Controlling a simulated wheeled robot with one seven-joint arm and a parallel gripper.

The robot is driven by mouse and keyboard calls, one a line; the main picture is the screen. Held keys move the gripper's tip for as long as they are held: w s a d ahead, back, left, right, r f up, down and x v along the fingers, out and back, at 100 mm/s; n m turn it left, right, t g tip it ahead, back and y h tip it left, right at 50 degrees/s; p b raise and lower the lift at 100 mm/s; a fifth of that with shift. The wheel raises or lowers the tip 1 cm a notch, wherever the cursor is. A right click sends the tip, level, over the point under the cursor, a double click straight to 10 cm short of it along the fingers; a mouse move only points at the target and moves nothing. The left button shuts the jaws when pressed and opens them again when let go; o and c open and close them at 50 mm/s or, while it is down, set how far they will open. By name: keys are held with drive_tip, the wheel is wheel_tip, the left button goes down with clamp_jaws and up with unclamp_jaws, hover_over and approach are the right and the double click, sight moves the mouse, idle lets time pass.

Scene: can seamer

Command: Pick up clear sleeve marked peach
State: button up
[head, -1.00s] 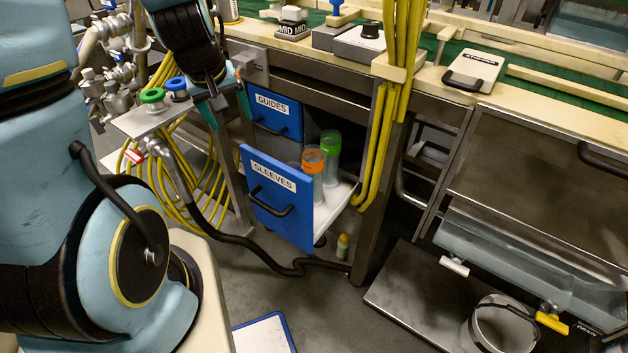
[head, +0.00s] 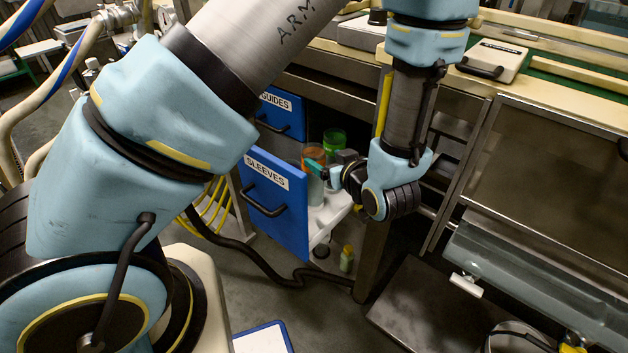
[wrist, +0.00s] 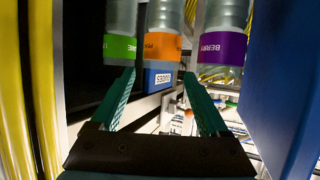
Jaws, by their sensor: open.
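The clear sleeve marked peach, with an orange band (head: 313,154), stands in the open SLEEVES drawer (head: 315,237). In the wrist view the orange band (wrist: 163,46) is in the middle, between its neighbours. The green-banded sleeve (wrist: 120,48) is on its left, and the purple-banded sleeve marked BERRY (wrist: 222,47) is on its right. My gripper (wrist: 159,74) is open and empty. Its green fingertips point at the peach sleeve, one toward each side. I cannot tell whether they touch it. In the head view my gripper (head: 322,171) partly covers the sleeves.
The blue drawer front (wrist: 288,80) stands close on the right in the wrist view. The GUIDES drawer (head: 279,114) is above. A small bottle (head: 346,259) stands below the drawer.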

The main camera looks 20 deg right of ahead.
sight(319, 156)
drive_tip(key=x, duration=0.4)
drive_tip(key=shift+w+f, duration=0.1)
drive_tip(key=shift+w, duration=0.15)
drive_tip(key=shift+r+p+x, duration=0.2)
drive_tip(key=shift+p+x, duration=0.35)
drive_tip(key=shift+x, duration=2.15)
drive_tip(key=shift+w+a, duration=0.1)
drive_tip(key=shift+a, duration=0.05)
clamp_jaws()
